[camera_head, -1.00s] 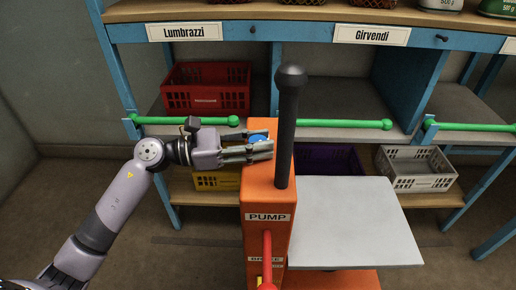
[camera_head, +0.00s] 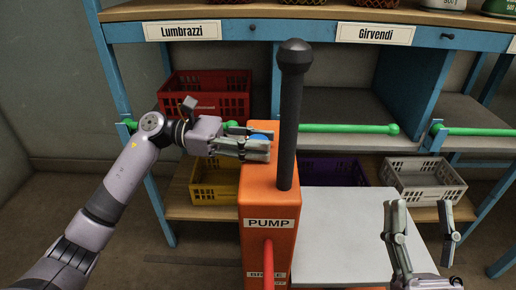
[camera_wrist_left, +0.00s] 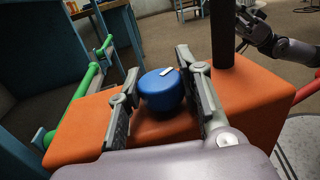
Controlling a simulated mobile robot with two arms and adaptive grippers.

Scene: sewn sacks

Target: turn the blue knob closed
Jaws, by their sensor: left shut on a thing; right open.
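The blue knob (camera_wrist_left: 162,90) sits on top of the orange pump (camera_wrist_left: 82,130), with a small white mark on its upper face. In the left wrist view my left gripper (camera_wrist_left: 160,88) has one finger on each side of the knob, shut on it. In the head view the left gripper (camera_head: 262,145) reaches in from the left, and only a bit of the blue knob (camera_head: 259,137) shows between its fingers. My right gripper (camera_head: 422,216) is open and empty, above the right part of the white plate.
A black upright lever (camera_head: 289,120) stands on the pump just right of the knob. A white plate (camera_head: 340,230) adjoins the pump's right side. Behind are shelves with a red crate (camera_head: 205,92), a grey crate (camera_head: 423,188) and green bars (camera_head: 350,129).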

